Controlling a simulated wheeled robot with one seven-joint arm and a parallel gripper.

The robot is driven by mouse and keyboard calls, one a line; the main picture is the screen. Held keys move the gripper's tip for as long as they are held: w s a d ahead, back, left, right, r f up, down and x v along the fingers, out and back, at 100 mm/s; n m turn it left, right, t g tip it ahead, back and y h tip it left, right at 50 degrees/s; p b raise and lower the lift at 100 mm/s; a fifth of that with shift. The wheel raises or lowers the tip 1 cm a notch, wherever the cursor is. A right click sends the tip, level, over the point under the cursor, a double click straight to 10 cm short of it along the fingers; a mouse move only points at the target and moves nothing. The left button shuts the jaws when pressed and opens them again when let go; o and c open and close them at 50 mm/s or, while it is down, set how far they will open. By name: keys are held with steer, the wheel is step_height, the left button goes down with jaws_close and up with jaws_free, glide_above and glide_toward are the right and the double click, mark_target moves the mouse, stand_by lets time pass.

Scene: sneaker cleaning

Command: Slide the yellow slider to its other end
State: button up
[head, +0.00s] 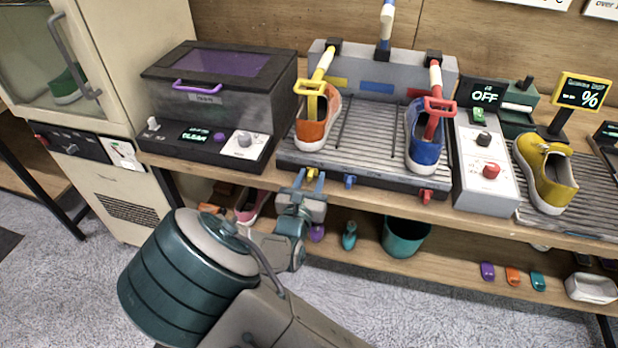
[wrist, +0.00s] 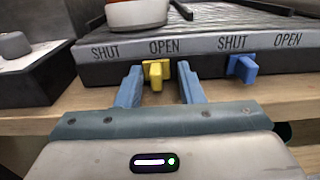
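The yellow slider (head: 312,173) sits on the front edge of the grey rack. In the wrist view the yellow slider (wrist: 155,72) is below the left-hand OPEN label, with the matching SHUT label to its left. My gripper (head: 310,180) is in front of the rack edge. In the wrist view my gripper (wrist: 160,80) is open, with one blue finger on each side of the yellow slider. A gap shows at both fingers; I cannot tell how far the tips reach past the knob.
A blue slider (wrist: 242,68) is to the right, below the second SHUT label; a red slider (head: 426,196) is farther right. An orange shoe (head: 314,128) and a blue shoe (head: 423,145) are on the rack (head: 365,150). A dark box (head: 215,110) stands left.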

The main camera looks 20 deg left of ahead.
steer(key=shift+d, duration=0.1)
stand_by(0.3)
steer(key=s+d, duration=0.1)
steer(key=s, duration=1.2)
steer(key=shift+s, duration=0.4)
steer(key=shift+w+d, duration=0.1)
steer(key=w+d+r+m+g+h+p, duration=0.1)
steer(key=w+d+r+m+g+h, duration=0.15)
steer(key=d+m+g+h, duration=0.65)
steer(key=w+d+r+m+g+h+p, duration=0.1)
steer(key=d+r+m+g+h, duration=0.15)
steer(key=d+m, duration=1.1)
steer(key=s+d+r+m+g+y+p, duration=0.1)
steer(key=s+d+r+m+g+y, duration=0.1)
steer(key=s+d+r+m+y, duration=0.2)
steer(key=s+d+r+m+g+y, duration=0.1)
steer(key=s+d+r+m+y, duration=0.3)
steer(key=m, duration=0.6)
steer(key=d+r+y, duration=0.2)
steer(key=d, duration=0.1)
steer(key=shift+r+m+g+p, duration=0.3)
steer(key=shift+m+g+p, duration=0.05)
steer(key=shift+p, duration=0.05)
